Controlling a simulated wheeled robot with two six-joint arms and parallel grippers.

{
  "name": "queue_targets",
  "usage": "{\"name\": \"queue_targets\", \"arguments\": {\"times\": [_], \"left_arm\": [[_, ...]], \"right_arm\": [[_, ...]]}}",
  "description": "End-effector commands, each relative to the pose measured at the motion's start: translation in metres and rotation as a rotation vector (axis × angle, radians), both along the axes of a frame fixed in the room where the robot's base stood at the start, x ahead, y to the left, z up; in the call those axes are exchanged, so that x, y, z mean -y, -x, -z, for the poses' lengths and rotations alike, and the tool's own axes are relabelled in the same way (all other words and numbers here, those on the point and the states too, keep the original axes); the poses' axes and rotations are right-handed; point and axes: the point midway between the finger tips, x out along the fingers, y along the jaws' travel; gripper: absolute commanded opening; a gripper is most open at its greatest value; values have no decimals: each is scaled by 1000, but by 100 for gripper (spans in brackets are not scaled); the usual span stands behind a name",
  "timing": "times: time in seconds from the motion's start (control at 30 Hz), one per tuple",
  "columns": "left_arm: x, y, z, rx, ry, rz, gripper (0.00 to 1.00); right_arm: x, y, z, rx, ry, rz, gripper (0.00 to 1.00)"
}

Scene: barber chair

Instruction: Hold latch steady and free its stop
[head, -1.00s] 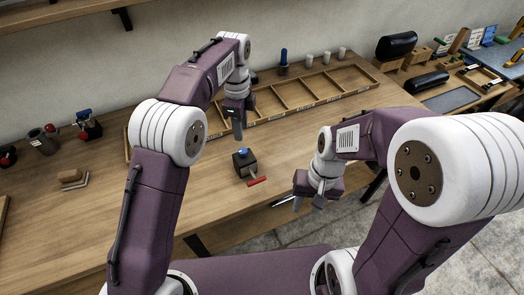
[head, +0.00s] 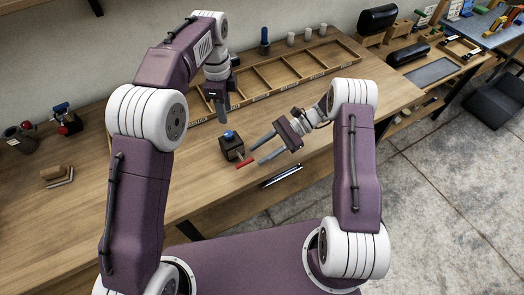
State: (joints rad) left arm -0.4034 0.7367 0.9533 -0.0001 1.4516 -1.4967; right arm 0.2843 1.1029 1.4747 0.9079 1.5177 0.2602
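The latch is a small dark block (head: 232,149) with a blue knob (head: 229,135) on top, on the wooden table. A red bar (head: 245,163), which looks like its stop, sticks out low at its front right side. My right gripper (head: 256,155) is open, its two fingers apart and pointing left at the block, with the tips close to the red bar. Whether they touch it I cannot tell. My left gripper (head: 222,117) points down above and behind the block, clear of the knob. Its fingers overlap in this view, so their gap is unclear.
A long divided wooden tray (head: 257,110) lies behind the block. A blue-handled tool (head: 265,42) and pale cups (head: 291,39) stand at the back. Small items and a brush-like block (head: 56,175) are at left. The table's front edge is close to the block.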

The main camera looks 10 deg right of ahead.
Motion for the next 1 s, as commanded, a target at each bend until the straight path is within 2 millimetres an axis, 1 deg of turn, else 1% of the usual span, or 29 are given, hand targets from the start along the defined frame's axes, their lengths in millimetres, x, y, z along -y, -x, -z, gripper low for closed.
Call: {"name": "queue_targets", "arguments": {"times": [0.13,0.3,0.43,0.6,0.83,0.87,0.9,0.97,1.0], "left_arm": [[0,0,0,0,0,0,36],[0,0,0,0,0,0,36],[0,0,0,0,0,0,36],[0,0,0,0,0,0,36],[0,0,0,0,0,0,36],[0,0,0,0,0,0,36],[0,0,0,0,0,0,36],[0,0,0,0,0,0,36],[0,0,0,0,0,0,36]], "right_arm": [[-20,6,8,-2,1,-5,40],[-51,15,21,-2,1,-6,40],[-69,20,28,-1,2,-5,40],[-79,23,33,2,2,-3,40],[-79,23,33,1,2,-2,40],[-80,23,33,2,2,-2,31],[-79,23,33,2,2,-2,20],[-79,23,33,2,2,-2,4],[-79,23,33,2,2,-2,0]]}}
